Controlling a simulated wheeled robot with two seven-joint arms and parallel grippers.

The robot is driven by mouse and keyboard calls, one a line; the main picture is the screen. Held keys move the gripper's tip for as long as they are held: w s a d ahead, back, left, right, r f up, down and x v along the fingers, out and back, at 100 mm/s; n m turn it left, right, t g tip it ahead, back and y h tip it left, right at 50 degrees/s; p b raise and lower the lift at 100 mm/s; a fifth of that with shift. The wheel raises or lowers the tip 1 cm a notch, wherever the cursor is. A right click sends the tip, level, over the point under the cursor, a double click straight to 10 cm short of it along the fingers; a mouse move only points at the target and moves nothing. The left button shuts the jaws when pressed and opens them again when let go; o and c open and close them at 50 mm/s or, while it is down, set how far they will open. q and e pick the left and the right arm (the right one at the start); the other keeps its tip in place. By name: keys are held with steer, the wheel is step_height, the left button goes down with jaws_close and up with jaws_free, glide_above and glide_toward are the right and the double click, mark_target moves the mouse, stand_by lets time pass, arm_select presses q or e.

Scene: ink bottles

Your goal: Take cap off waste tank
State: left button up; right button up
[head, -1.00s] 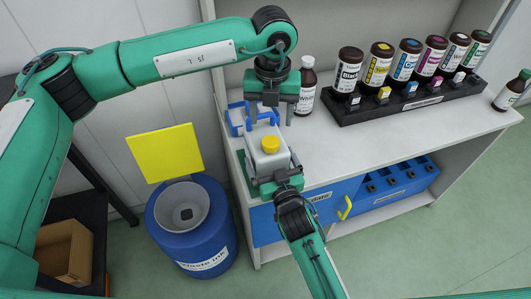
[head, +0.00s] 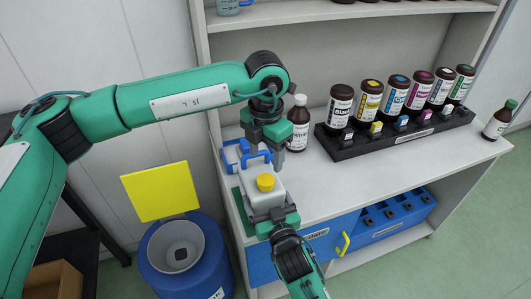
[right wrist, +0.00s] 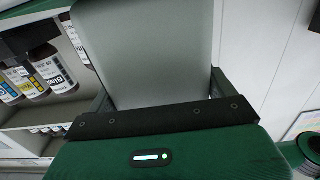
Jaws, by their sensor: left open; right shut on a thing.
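The waste tank is a white, boxy container (head: 263,197) with a yellow cap (head: 265,182) on top, on a green mat at the left end of the counter. The cap sits on the tank. My right gripper (head: 270,215) is shut on the tank's near side. In the right wrist view the tank's pale wall (right wrist: 155,50) fills the space between the fingers (right wrist: 160,95). My left gripper (head: 272,150) is open, pointing down just behind the tank, above its far end and near a blue handle. Its fingertips are partly hidden, and I cannot tell whether they touch anything.
A brown bottle (head: 298,125) stands close to the right of my left gripper. A black rack (head: 400,137) of several ink bottles is at the back right. A blue waste ink bin (head: 185,262) with a yellow lid panel (head: 160,191) stands left of the counter.

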mark_target(266, 179)
arm_select(q)
steer(key=m, duration=0.9)
steer(key=shift+m, duration=0.3)
steer(key=m, duration=0.4)
steer(key=shift+m, duration=0.3)
steer(key=m, duration=0.4)
steer(key=shift+m, duration=0.4)
steer(key=m, duration=0.4)
steer(key=shift+m, duration=0.3)
steer(key=m, duration=0.4)
steer(key=shift+m, duration=0.3)
steer(key=m, duration=0.4)
steer(key=shift+m, duration=0.3)
steer(key=m, duration=0.3)
steer(key=shift+m, duration=0.3)
steer(key=shift+f, duration=4)
